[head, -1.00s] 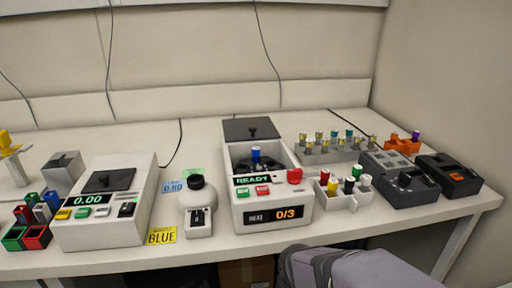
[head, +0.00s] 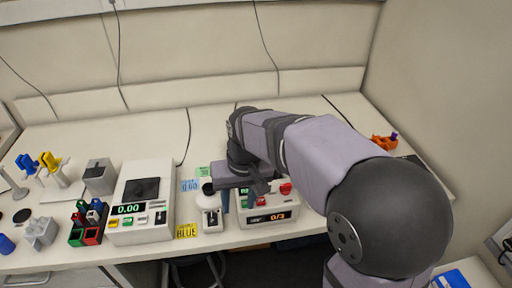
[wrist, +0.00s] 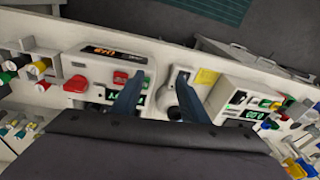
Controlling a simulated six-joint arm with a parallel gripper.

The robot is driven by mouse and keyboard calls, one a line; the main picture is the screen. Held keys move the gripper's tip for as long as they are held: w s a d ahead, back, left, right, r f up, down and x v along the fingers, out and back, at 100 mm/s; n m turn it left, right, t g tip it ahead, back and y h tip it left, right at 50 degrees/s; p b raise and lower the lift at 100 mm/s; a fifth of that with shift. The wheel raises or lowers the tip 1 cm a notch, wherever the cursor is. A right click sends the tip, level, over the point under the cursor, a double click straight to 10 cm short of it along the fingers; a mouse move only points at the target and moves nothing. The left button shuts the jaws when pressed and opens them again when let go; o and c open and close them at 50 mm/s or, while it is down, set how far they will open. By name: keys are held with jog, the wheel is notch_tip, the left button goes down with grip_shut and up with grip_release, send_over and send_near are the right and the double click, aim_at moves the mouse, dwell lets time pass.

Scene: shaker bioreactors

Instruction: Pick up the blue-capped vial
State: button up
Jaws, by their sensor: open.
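My gripper (head: 243,198) is over the front of the middle white device (head: 266,226) with the orange 0/3 display, and its arm covers most of the device. The blue-capped vial stood in the device's open well in the earlier head view. It is hidden behind my arm now, and I cannot pick it out in the wrist view.
A white device (head: 146,215) reading 0.00 and a rack of coloured-top tubes (head: 88,222) stand to the left. A yellow card (head: 186,231) marked BLUE lies between the devices. An orange rack (head: 384,142) is at right. The wrist view shows several capped vials (wrist: 38,68).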

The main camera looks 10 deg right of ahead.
jog(key=w+d+r+m+t+h+p, duration=0.15)
jog(key=w+d, duration=0.25)
jog(key=w, duration=0.6)
jog(key=w+d+r+m+t+p, duration=0.15)
jog(key=w+d, duration=0.25)
jog(key=w, duration=0.6)
jog(key=shift+g, duration=0.5)
jog(key=shift+p+x, duration=1.2)
jog(key=shift+x, duration=2.8)
jog(key=shift+s, duration=0.1)
jog(key=c, duration=0.9)
